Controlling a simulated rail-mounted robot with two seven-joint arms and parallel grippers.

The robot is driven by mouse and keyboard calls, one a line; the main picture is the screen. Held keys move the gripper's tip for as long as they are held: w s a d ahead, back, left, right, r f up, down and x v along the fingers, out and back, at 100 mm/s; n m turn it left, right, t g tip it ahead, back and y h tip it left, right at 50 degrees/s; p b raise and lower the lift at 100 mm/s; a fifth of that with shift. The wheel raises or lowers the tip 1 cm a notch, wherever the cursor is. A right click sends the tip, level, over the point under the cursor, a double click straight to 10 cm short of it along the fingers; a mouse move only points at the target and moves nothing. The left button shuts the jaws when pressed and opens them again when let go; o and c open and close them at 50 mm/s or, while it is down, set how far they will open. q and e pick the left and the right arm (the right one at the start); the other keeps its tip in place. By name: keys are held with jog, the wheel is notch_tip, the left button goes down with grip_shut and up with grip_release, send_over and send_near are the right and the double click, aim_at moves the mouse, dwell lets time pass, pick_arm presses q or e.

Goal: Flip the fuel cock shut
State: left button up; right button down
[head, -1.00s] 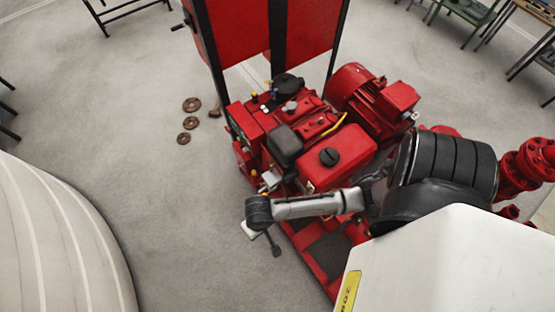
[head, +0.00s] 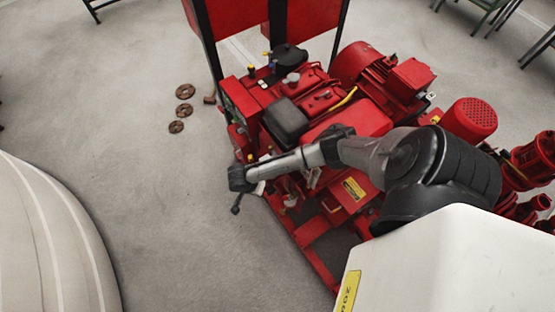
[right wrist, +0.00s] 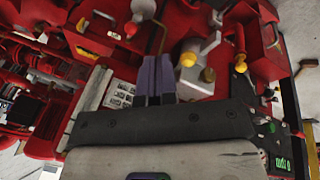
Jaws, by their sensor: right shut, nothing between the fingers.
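The red engine pumpset (head: 325,115) fills the middle of the head view. In the right wrist view, my right gripper (right wrist: 155,60) is shut, its two grey-purple fingers together and empty, pointing at the red engine side. A thin brass-coloured rod (right wrist: 158,38) shows just beyond the fingertips; I cannot tell whether they touch. Right of the fingers is a pale fitting (right wrist: 196,76) with yellow knobs. I cannot tell for sure which of these parts is the fuel cock, or its lever's position. In the head view my right forearm reaches left across the pumpset's near side. My left gripper is not in view.
Another yellow knob on a stem (right wrist: 240,62) stands further right in the wrist view. Rusty discs (head: 183,92) lie on the open floor left of the pumpset. A large pale rounded form (head: 45,240) fills the lower left.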

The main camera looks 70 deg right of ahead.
aim_at(286, 198)
jog(key=shift+f, duration=0.1)
jog(key=s+d+f+b, duration=0.3)
jog(key=s+f, duration=0.3)
jog(key=f, duration=0.4)
jog(key=shift+d+b, duration=0.15)
jog(key=shift+b, duration=0.25)
jog(key=shift+s, duration=0.15)
jog(key=shift+r, duration=0.1)
